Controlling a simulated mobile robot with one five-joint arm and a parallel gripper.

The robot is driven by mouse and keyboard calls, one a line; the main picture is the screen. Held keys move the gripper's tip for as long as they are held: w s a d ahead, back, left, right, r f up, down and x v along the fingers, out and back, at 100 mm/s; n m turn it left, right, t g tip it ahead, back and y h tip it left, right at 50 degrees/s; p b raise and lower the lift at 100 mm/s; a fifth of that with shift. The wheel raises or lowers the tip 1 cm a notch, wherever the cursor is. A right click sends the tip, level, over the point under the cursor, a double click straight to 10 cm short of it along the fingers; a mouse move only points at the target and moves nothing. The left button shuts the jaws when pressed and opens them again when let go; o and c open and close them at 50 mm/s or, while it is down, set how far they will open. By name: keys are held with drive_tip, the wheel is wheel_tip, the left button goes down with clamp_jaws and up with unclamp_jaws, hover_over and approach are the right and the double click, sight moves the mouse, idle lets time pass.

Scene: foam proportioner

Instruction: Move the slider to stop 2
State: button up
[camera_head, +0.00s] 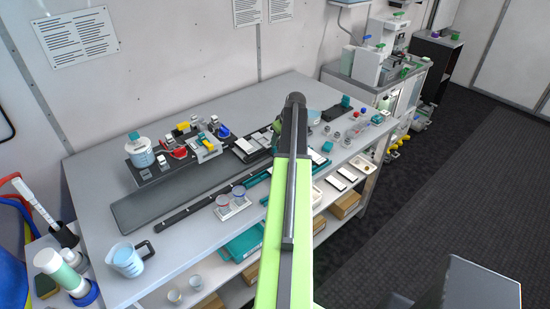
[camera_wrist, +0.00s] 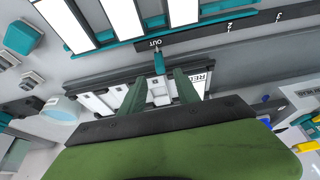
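A dark rail (camera_wrist: 205,35) crosses the upper part of the wrist view, with upside-down white marks OUT, 2 and 3 from left to right. A small teal tab (camera_wrist: 158,63), which looks like the slider's handle, is by the OUT mark, well left of the 2. My gripper (camera_wrist: 159,75) is open, with its two green fingers on either side of the tab and gaps visible; I cannot tell if either touches. In the head view a long dark rail (camera_head: 190,210) lies along the bench, and my arm hides its far end and my gripper.
A teal rack (camera_wrist: 152,22) with white panels borders the rail. A framed panel (camera_wrist: 95,80) with white plates lies under the fingers. A grey mat (camera_head: 180,195) lies behind the rail.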

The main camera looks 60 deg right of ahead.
drive_tip(key=b+x, duration=0.5)
drive_tip(key=x, duration=0.2)
drive_tip(key=shift+w+f, duration=0.1)
drive_tip(key=shift+f, duration=0.15)
drive_tip(key=shift+r, duration=0.1)
drive_tip(key=shift+c, duration=0.2)
clamp_jaws()
idle(0.6)
